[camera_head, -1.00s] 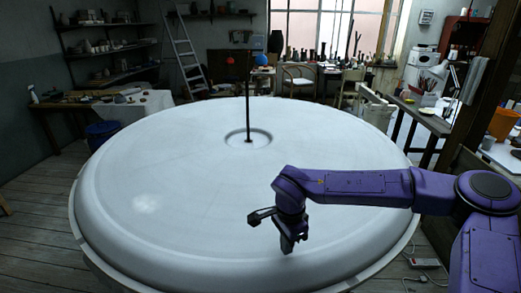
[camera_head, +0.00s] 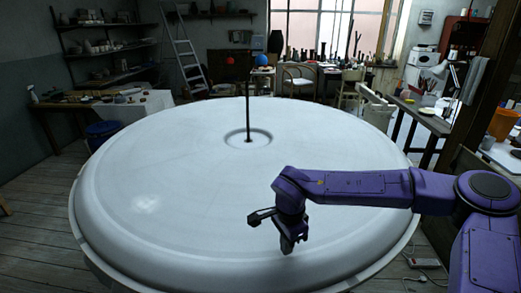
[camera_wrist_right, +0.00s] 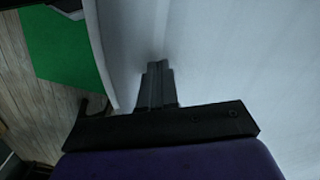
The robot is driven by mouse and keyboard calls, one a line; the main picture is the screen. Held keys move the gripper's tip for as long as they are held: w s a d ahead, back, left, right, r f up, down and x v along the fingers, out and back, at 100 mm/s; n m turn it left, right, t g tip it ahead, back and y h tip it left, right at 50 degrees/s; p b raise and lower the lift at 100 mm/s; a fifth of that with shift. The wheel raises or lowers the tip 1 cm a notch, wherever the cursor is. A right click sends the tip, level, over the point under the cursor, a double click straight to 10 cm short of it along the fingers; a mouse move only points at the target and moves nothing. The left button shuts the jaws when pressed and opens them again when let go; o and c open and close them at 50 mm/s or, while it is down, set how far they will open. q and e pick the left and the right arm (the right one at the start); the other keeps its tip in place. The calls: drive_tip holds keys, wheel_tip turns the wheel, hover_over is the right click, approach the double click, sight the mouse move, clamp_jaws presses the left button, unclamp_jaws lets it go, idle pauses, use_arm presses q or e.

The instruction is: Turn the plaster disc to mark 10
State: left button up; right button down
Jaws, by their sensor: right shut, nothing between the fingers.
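The plaster disc (camera_head: 190,190) is a large, white, round slab with a raised rounded rim, and it fills the middle of the head view. A thin dark rod (camera_head: 248,112) stands upright in the round recess (camera_head: 247,137) at its centre. No numbered marks can be made out on it. My right gripper (camera_head: 287,249) points down at the disc's near right part, its fingers shut and empty. In the right wrist view the closed fingers (camera_wrist_right: 156,72) are against the white surface; whether they touch it I cannot tell. My left gripper is not in view.
A wooden table (camera_head: 100,105) and a blue bucket (camera_head: 104,133) stand at the left, a ladder (camera_head: 186,55) behind. A workbench (camera_head: 425,115) is at the right. A power strip (camera_head: 424,263) lies on the floor. A green patch (camera_wrist_right: 60,45) shows in the wrist view.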

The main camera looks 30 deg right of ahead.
drive_tip(key=shift+s+f, duration=0.1)
drive_tip(key=shift+f, duration=0.75)
